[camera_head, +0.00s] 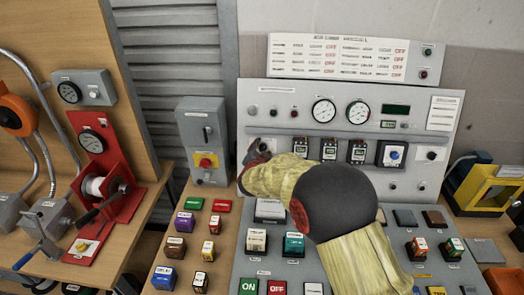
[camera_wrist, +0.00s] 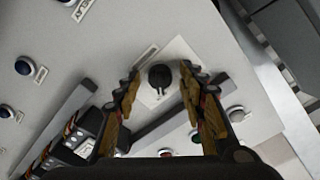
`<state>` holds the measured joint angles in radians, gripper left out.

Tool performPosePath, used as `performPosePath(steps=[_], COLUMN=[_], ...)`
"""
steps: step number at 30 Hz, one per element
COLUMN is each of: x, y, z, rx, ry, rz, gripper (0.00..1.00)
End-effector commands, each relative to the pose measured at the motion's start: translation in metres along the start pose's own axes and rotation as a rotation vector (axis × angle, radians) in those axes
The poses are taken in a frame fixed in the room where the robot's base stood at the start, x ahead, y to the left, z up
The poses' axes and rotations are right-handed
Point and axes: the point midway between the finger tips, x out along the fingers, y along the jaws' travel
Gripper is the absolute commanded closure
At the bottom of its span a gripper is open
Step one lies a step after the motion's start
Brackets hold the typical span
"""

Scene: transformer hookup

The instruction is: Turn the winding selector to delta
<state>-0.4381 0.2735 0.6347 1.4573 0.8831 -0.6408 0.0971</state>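A black rotary knob (camera_wrist: 160,76) on a square white plate (camera_wrist: 178,48) shows in the wrist view. I take it to be the winding selector; its label is too small to read. My gripper (camera_wrist: 160,82) is open, with one finger on each side of the knob and a visible gap on both sides. In the head view, my gripper (camera_head: 254,154) is at the left end of the upright grey panel (camera_head: 290,98). My gripper and wrist hide most of the knob there, so its pointer position cannot be told.
A similar black knob (camera_head: 431,154) sits at the panel's right end. A grey ledge (camera_wrist: 70,115) runs close by my left finger. A grey switch box (camera_head: 204,130) stands left of the panel. Coloured blocks and buttons cover the desk below my arm.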

Motion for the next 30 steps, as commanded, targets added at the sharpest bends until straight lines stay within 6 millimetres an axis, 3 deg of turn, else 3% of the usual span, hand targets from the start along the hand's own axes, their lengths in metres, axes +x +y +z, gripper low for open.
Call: performPosePath(steps=[8,13,30], x=[0.0,-0.01,-0.108], y=[0.0,-0.001,-0.001], z=[-0.001,0.0,0.0], rx=[0.0,0.0,0.0], ry=[0.001,0.0,0.0], rz=[0.0,-0.001,-0.002], gripper=[0.57,0.57,0.57])
